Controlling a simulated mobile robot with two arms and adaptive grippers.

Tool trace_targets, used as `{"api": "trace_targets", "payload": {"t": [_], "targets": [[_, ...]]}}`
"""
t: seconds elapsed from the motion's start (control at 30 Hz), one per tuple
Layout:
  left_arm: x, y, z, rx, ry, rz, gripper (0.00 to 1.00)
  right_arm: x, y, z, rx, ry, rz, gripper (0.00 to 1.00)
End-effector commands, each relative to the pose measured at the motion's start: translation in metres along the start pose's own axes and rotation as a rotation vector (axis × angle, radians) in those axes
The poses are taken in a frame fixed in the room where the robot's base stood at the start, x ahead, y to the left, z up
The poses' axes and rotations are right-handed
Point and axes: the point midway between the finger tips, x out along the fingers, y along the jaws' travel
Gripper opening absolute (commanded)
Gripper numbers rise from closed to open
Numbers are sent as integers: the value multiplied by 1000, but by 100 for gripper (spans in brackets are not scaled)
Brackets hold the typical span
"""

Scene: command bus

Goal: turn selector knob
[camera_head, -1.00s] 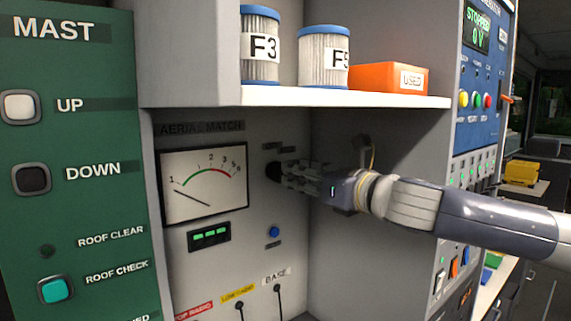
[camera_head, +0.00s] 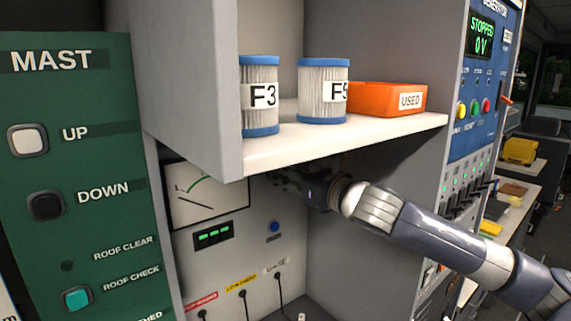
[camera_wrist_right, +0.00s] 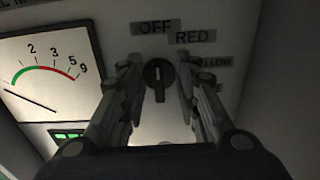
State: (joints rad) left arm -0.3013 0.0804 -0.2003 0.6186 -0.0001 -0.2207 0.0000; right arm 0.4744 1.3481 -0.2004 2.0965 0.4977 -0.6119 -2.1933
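The selector knob (camera_wrist_right: 159,77) is small, round and black with a pale mark on its upright bar. It sits below the labels OFF (camera_wrist_right: 155,27) and RED (camera_wrist_right: 195,37), with YELLOW (camera_wrist_right: 212,62) to the right; its mark points up, toward OFF. My right gripper (camera_wrist_right: 158,72) has one finger on each side of the knob, apart, with a narrow gap seeming to show; contact is unclear. In the head view my right gripper (camera_head: 287,181) is at the panel under the shelf, and the knob cannot be made out. My left gripper is not in view.
A white shelf (camera_head: 340,138) overhangs my right gripper, holding two filters (camera_head: 259,96) and an orange box (camera_head: 385,98). A meter (camera_head: 205,195) and a blue button (camera_head: 275,226) are on the panel. A grey side wall (camera_head: 375,250) stands right of it.

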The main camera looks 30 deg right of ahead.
Motion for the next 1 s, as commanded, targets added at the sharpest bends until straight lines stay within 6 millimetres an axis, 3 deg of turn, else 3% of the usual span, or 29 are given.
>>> {"api": "trace_targets", "payload": {"t": [0.4,0.53,1.0], "targets": [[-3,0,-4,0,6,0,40,4,1,-1,-2,1,2,30],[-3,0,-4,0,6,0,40,3,1,0,-2,1,2,1],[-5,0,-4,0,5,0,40,3,1,0,41,2,1,0]]}}
